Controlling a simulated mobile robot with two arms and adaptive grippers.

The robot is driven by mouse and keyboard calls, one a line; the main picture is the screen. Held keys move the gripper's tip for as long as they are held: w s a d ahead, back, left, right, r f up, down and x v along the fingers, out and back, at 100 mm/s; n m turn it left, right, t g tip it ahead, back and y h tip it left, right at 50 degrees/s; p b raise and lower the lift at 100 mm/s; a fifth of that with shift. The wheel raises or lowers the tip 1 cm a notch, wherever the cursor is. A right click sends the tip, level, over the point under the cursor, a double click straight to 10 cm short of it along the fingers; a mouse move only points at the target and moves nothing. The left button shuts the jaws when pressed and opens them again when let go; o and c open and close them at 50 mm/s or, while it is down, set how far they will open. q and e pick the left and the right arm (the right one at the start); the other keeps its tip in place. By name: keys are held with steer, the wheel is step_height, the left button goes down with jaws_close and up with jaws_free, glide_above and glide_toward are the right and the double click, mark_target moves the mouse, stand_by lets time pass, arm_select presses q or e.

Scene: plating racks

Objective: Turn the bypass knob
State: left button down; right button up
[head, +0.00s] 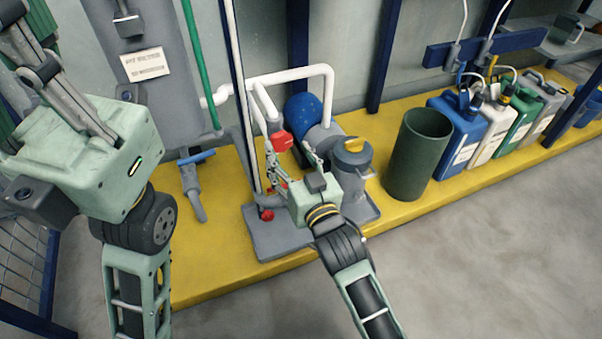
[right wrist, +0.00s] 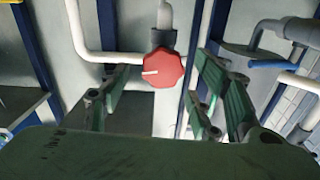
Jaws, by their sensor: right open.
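The bypass knob (head: 282,140) is a red, many-sided knob on white pipework above the grey pump base. In the right wrist view the red knob (right wrist: 163,70) has a pale line pointing left and sits on a grey valve body. My right gripper (head: 292,162) is open just in front of the knob. In the right wrist view its fingers (right wrist: 165,95) stand to either side of the knob, with clear gaps and no visible contact. My left gripper (head: 18,22) is raised at the upper left, away from the knob; its finger opening is unclear.
White pipes (head: 290,76) surround the knob. A grey canister (head: 352,170) with a yellow top stands right of my right gripper. A blue-handled valve (head: 197,158) is to the left. A dark green bin (head: 416,160) and several jugs (head: 458,132) stand on the yellow platform (head: 215,262).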

steer(key=v, duration=0.9)
steer(key=shift+w, duration=0.1)
